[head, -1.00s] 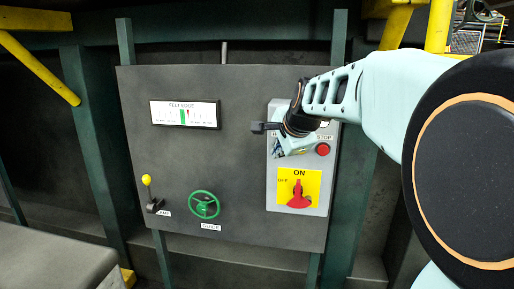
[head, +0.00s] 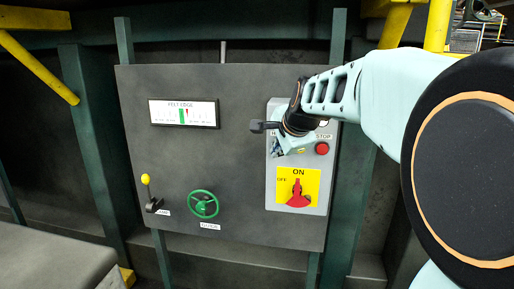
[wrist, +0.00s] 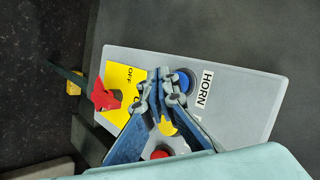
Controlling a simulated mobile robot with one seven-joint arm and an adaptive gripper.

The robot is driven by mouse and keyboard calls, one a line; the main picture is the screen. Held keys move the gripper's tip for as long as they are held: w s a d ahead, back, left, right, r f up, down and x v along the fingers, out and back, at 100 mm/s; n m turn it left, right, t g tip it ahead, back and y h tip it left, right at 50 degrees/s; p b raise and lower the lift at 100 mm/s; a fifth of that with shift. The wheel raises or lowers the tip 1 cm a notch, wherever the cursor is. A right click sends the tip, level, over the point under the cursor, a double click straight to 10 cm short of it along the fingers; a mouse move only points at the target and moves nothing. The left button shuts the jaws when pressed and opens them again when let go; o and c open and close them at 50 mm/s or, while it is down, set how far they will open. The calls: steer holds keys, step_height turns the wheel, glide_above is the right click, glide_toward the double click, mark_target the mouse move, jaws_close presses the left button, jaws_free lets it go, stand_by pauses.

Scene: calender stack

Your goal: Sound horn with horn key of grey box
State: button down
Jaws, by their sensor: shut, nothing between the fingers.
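The grey box (head: 328,190) is fixed on the right part of the dark panel; it also shows in the wrist view (wrist: 250,95). The horn key is a round blue button (wrist: 187,80) beside the white HORN label (wrist: 204,90). In the head view, my gripper and wrist hide the key. My gripper (wrist: 166,88) is shut and empty, its fingertips right beside the blue key in the picture. I cannot tell whether they touch it. In the head view, my gripper (head: 278,146) is in front of the upper left of the box.
The box also carries a red STOP button (head: 322,148) and a red rotary switch (head: 298,195) on a yellow plate. Left on the panel are a yellow-knobbed lever (head: 147,188), a green handwheel (head: 203,204) and a FELT EDGE display (head: 184,113). The panel's middle is clear.

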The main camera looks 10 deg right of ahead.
steer(key=shift+w, duration=0.1)
steer(key=shift+w+d, duration=0.15)
steer(key=shift+w, duration=0.2)
steer(key=shift+w+d, duration=0.15)
steer(key=shift+w, duration=0.35)
stand_by(0.9)
steer(key=shift+s, duration=0.1)
steer(key=shift+s+a, duration=0.3)
steer(key=shift+s, duration=0.55)
